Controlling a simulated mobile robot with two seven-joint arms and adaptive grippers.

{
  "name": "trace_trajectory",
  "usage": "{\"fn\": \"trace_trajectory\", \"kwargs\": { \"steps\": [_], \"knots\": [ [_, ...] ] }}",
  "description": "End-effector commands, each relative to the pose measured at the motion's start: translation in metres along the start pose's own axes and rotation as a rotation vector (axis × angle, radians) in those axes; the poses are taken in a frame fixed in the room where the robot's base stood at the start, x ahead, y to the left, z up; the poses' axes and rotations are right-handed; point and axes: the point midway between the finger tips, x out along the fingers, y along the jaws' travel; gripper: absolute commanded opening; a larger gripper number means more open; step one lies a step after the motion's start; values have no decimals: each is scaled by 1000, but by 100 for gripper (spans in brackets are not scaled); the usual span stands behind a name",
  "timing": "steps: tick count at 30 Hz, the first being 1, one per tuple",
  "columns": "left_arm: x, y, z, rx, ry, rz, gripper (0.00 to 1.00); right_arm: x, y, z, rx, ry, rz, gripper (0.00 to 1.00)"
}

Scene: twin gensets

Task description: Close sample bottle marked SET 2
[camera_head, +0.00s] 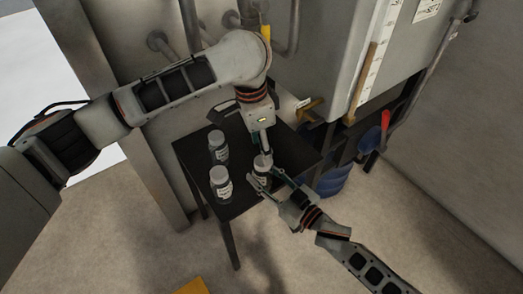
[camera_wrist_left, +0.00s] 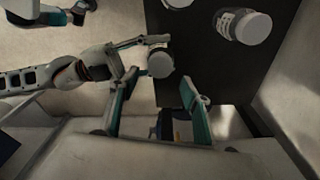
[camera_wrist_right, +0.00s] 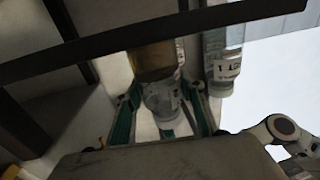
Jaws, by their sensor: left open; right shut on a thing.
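A small bottle with a pale round cap (camera_head: 262,161) stands at the front right of the dark table (camera_head: 236,208). My right gripper (camera_head: 262,181) is shut on this bottle from the right. In the right wrist view the bottle (camera_wrist_right: 152,65) shows amber contents between the fingers; its marking cannot be read. My left gripper (camera_head: 265,151) points down just above the cap. In the left wrist view my left gripper (camera_wrist_left: 160,80) is open, with the cap (camera_wrist_left: 160,64) between and beyond its fingertips; whether they touch it I cannot tell.
Two other capped bottles (camera_head: 217,143) (camera_head: 221,183) stand on the table's left side. One bottle in the right wrist view has a label (camera_wrist_right: 228,68) ending in "1". A grey machine housing (camera_head: 318,50) with pipes rises behind. A blue container (camera_head: 335,181) is right of the table.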

Motion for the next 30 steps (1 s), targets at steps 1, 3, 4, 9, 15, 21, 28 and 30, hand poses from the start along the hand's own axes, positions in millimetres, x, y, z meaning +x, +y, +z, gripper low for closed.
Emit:
{"fn": "trace_trajectory", "kwargs": {
  "steps": [1,3,4,9,15,21,28,30],
  "knots": [
    [0,0,0,0,-1,0,47,0,0,0,0,1,0,0],
    [0,0,0,0,-1,1,47,0,0,0,0,1,0,0],
    [0,0,0,0,-1,1,47,0,0,0,0,1,0,0],
    [0,1,0,8,-2,0,52,0,0,0,0,1,0,0],
    [-14,9,-9,214,-32,-31,52,0,0,0,0,1,0,0],
    [-39,24,-19,669,-130,-83,52,0,0,0,0,0,0,0],
    [-61,34,-22,1108,-267,-103,52,0,0,0,0,1,0,0],
    [-64,36,-23,1192,-297,-102,52,0,0,0,0,1,0,0]
  ]
}}
